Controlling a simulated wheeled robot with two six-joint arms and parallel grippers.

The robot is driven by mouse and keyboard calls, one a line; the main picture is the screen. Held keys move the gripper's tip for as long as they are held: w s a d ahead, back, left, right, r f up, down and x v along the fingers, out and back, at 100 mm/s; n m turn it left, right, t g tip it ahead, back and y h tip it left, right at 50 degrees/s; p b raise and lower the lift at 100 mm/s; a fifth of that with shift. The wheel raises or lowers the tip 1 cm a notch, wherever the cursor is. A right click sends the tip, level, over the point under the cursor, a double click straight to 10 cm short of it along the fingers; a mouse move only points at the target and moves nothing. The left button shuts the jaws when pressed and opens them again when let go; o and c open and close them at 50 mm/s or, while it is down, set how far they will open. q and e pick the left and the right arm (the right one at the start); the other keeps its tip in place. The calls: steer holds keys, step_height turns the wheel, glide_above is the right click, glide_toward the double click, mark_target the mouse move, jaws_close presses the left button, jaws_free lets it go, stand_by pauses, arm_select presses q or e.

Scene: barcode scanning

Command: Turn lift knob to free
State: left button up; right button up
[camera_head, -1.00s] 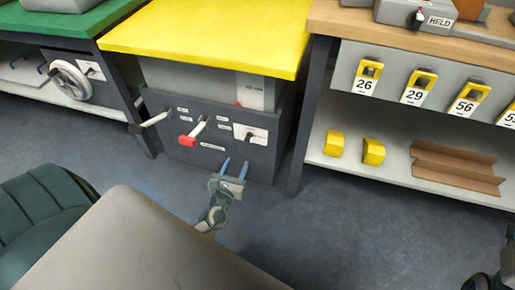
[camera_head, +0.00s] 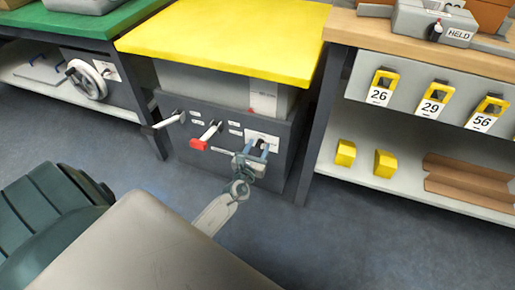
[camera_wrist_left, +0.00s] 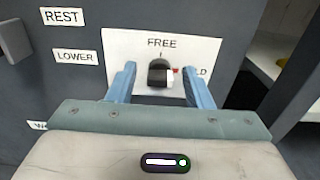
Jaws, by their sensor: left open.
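The lift knob (camera_wrist_left: 159,74) is a small dark knob on a white plate (camera_wrist_left: 115,47) on the dark front panel of the yellow-topped lift table (camera_head: 228,38). FREE is printed above the knob. A red mark and a partly hidden word ending in LD are to its right. The knob's white mark faces right, toward the red mark. My left gripper (camera_wrist_left: 159,68) is open, with one blue finger on each side of the knob and a visible gap on both sides. In the head view my left gripper (camera_head: 254,148) covers much of the plate. My right gripper is out of view.
Labels REST and LOWER are on the panel. A table leg (camera_head: 317,130) and a shelf unit stand to the right. A grey box labelled HELD (camera_head: 436,24) sits on the bench.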

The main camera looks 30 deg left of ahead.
arm_select(q)
steer(key=shift+c, duration=0.5)
steer(key=c, duration=0.9)
steer(key=shift+o, duration=0.2)
